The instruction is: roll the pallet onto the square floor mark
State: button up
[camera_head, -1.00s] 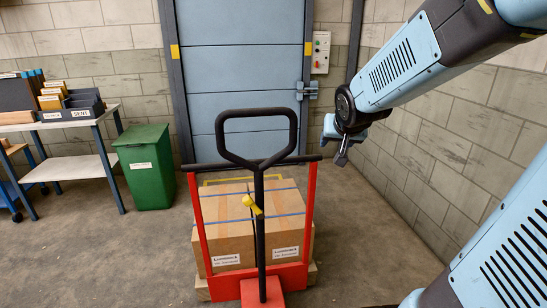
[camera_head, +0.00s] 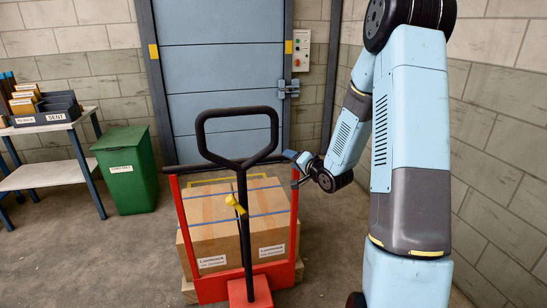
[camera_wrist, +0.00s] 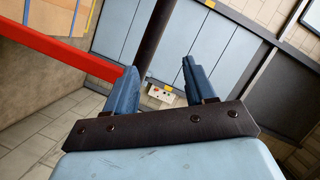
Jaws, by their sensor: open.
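A red pallet truck (camera_head: 262,288) with a black loop handle (camera_head: 236,112) stands in the head view. It carries cardboard boxes (camera_head: 215,235) with blue straps on a wooden pallet (camera_head: 189,291), mostly hidden. My gripper (camera_head: 297,167) is by the right end of the truck's black crossbar (camera_head: 185,167). In the wrist view, my open gripper (camera_wrist: 160,74) has a dark bar (camera_wrist: 158,32) showing between its fingers; whether it lies between them or beyond is unclear. A red post (camera_wrist: 55,47) is at left. A yellow outline (camera_head: 222,180) shows behind the boxes, perhaps the floor mark.
A green bin (camera_head: 126,172) and a table (camera_head: 45,175) with file trays stand at left. A blue door (camera_head: 222,75) is behind the boxes, with a control box (camera_head: 301,48) beside it. Block walls close the back and right. Floor between bin and truck is clear.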

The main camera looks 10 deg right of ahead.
aim_at(274, 156)
notch_tip(274, 156, down, 6)
jog(key=s+d+m+t+y, duration=0.1)
jog(key=m+t+y, duration=0.2)
jog(key=m, duration=0.2)
jog(key=x, duration=1.3)
jog(key=shift+w+r, duration=0.25)
jog(key=shift+w, duration=0.1)
jog(key=shift+c, duration=0.4)
grip_shut()
jog(key=shift+a, duration=0.15)
